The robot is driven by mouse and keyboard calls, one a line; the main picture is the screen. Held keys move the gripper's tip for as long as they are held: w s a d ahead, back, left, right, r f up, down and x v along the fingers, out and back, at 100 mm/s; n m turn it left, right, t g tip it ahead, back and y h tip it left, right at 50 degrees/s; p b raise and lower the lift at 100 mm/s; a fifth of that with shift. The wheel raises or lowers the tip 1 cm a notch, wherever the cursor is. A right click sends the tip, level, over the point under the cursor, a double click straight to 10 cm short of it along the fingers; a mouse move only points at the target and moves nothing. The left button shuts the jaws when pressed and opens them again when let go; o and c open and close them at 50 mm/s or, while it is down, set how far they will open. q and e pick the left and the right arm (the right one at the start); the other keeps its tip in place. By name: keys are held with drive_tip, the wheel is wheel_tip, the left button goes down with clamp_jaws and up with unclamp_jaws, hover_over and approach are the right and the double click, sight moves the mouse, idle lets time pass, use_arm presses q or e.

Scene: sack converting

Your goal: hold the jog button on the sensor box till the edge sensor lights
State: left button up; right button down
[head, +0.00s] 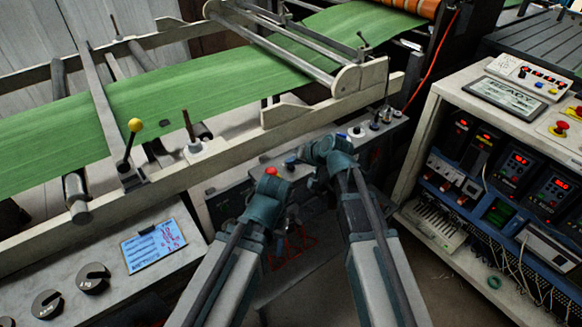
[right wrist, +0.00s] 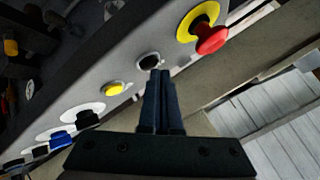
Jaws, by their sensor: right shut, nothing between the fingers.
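My right gripper (right wrist: 158,76) is shut and empty in the right wrist view. Its fingertips are at the lower edge of a small black button (right wrist: 149,61) on a grey control panel (right wrist: 180,75); I cannot tell whether they touch it. A yellow button (right wrist: 114,89) sits to the left, and a red mushroom button (right wrist: 212,39) on a yellow collar to the right. No label shows which one is jog. In the head view my right wrist is over the panel. My left wrist is beside it, its fingers hidden. I cannot pick out a lit edge sensor.
Green sack web (head: 190,95) runs over a pale frame (head: 290,125) beyond the panel. A cabinet of electronics (head: 505,165) stands at right.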

drive_tip(key=shift+f+b, duration=0.45)
idle(0.4)
idle(4.3)
drive_tip(key=shift+r+p, duration=0.85)
drive_tip(key=shift+p, duration=0.05)
wheel_tip(320, 180, up, 5)
drive_tip(key=p, duration=0.5)
idle(0.9)
